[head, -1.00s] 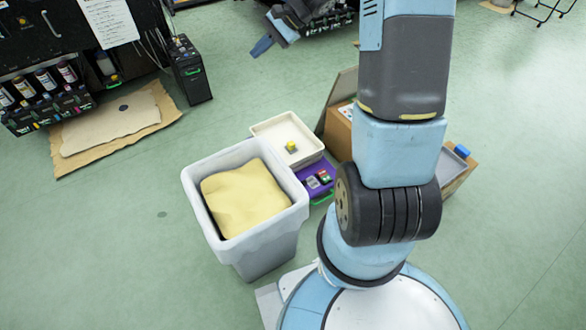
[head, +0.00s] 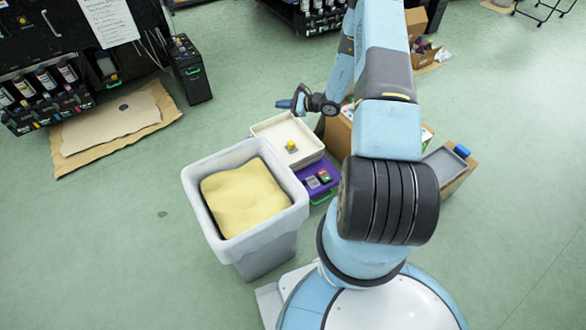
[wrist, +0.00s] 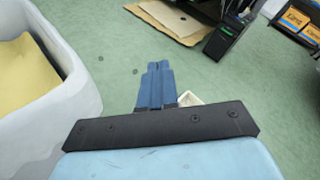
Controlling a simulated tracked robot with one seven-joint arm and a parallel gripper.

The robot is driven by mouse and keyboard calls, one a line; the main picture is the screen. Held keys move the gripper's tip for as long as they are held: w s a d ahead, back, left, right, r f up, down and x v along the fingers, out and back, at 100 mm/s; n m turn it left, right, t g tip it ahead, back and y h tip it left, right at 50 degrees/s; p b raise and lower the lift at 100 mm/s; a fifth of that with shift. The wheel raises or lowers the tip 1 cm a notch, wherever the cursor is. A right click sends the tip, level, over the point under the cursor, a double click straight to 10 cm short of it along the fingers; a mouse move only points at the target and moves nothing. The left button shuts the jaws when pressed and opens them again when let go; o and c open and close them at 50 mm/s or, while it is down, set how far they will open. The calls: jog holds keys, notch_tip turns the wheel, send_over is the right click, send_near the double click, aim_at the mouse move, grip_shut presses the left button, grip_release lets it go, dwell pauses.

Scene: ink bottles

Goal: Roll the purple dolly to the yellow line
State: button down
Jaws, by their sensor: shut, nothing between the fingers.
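The purple dolly (head: 327,193) is on the floor between the white bin and the cardboard boxes. Small dark items, one with a red top, lie on its purple surface, and a green strip shows at its near edge. A cream tray (head: 262,133) with a small yellow-topped object (head: 291,147) adjoins it; I cannot tell whether the tray rests on the dolly. My gripper (head: 284,104) is above the tray's far edge, its blue fingers pointing left. In the wrist view the fingers (wrist: 155,72) are together and empty, and a tray corner (wrist: 188,98) shows behind them. No yellow line is visible.
A white bin (head: 268,237) with yellowish contents stands close on the dolly's left. Cardboard boxes (head: 338,137) and a grey tray (head: 444,163) are on the right, partly behind my arm. Open green floor (head: 225,105) lies beyond the tray, towards the black cabinet (head: 192,75).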

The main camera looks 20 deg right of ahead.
jog(key=s+d+f+m+t+h, duration=0.2)
jog(key=f+m, duration=0.1)
jog(key=f, duration=0.6)
jog(key=s+d+f+m+t+h, duration=0.1)
jog(key=s+d+f+m+h, duration=0.15)
jog(key=f, duration=0.65)
jog(key=m+h, duration=0.5)
jog(key=m, duration=0.2)
send_near(289, 165)
jog(key=shift+y, duration=0.25)
jog(key=x, duration=0.5)
jog(key=shift+w+d+f, duration=0.15)
jog(key=shift+f, duration=0.35)
jog(key=shift+w, duration=0.45)
